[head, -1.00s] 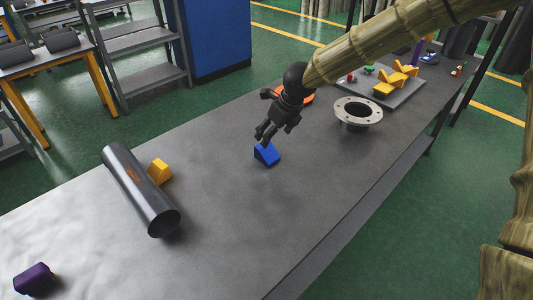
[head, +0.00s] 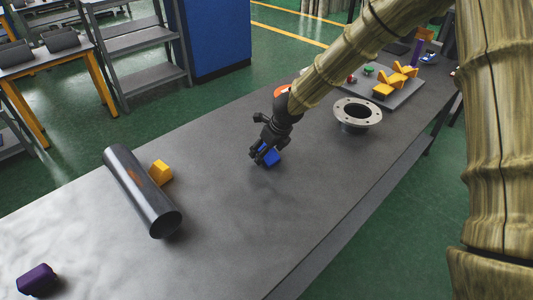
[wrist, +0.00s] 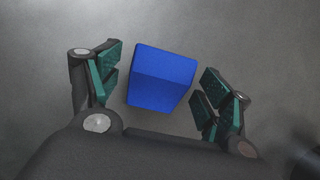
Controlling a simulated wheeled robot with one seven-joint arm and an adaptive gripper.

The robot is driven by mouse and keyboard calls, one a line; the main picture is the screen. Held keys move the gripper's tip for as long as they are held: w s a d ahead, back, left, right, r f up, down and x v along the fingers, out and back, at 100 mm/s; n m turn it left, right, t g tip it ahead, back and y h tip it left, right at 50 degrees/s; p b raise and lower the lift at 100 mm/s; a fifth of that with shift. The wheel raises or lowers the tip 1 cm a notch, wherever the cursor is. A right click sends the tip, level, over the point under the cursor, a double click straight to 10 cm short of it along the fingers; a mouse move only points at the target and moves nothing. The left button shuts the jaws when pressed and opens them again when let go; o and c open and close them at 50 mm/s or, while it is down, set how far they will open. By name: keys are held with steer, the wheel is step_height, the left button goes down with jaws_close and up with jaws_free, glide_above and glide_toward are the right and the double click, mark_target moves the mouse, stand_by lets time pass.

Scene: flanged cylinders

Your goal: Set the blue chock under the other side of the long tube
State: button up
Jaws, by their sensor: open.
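The blue chock (head: 272,158) lies on the grey table, right of the long tube. In the wrist view the blue chock (wrist: 161,77) sits between the two green-padded fingers, with a gap on each side. My gripper (head: 262,155) is open around it and partly hides it in the head view; it also shows in the wrist view (wrist: 158,92). The long dark tube (head: 142,190) lies on the left part of the table. A yellow chock (head: 160,172) sits against or close beside its right side. No chock shows along the tube's left side.
A purple block (head: 37,280) lies at the near left. A flanged cylinder (head: 358,113) stands right of my gripper. A grey tray (head: 402,92) with yellow pieces is at the far right. The table between tube and gripper is clear.

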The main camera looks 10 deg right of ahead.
steer(key=shift+w+a+f, duration=0.1)
steer(key=shift+w+f, duration=0.05)
steer(key=shift+f, duration=0.15)
steer(key=c, duration=1.3)
steer(key=shift+r, duration=0.1)
